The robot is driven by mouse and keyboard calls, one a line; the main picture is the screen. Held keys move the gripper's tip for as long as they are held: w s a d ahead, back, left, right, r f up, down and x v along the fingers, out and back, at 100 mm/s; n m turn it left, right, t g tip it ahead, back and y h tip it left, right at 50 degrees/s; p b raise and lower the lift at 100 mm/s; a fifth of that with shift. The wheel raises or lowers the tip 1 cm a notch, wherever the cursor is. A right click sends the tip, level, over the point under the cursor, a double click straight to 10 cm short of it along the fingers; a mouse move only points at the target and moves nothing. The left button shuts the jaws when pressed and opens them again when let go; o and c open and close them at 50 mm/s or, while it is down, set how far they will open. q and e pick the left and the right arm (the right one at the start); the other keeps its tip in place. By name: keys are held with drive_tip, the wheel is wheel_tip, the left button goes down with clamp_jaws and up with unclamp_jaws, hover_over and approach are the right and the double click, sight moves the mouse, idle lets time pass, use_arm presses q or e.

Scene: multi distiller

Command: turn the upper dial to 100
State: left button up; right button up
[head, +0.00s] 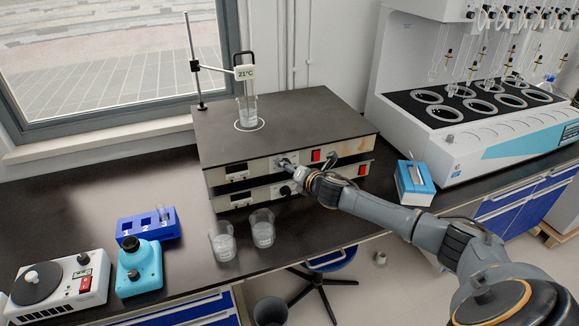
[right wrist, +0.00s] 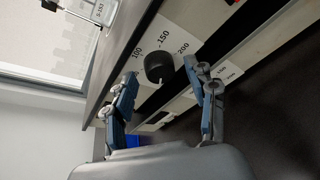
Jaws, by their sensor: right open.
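The upper dial (right wrist: 159,67) is a black round knob on the white front panel of the upper hotplate. Printed marks 100, 150 and 200 show around it. I cannot make out a pointer on the knob. My right gripper (right wrist: 160,72) is open, one finger on each side of the dial. I cannot tell if either finger touches it. In the head view my right gripper (head: 294,168) is at the front of the upper hotplate (head: 330,107) and covers much of the dial area. The lower dial (head: 285,190) sits just below. My left gripper is not in view.
A beaker with a thermometer reading 21°C (head: 245,73) stands on the hotplate. Two glass beakers (head: 262,228) stand in front. A blue rack (head: 148,228) and small devices stand at left.

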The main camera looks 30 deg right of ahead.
drive_tip(key=shift+w+f, duration=0.1)
drive_tip(key=shift+w, duration=0.15)
drive_tip(key=c, duration=1.1)
drive_tip(key=shift+c, duration=0.2)
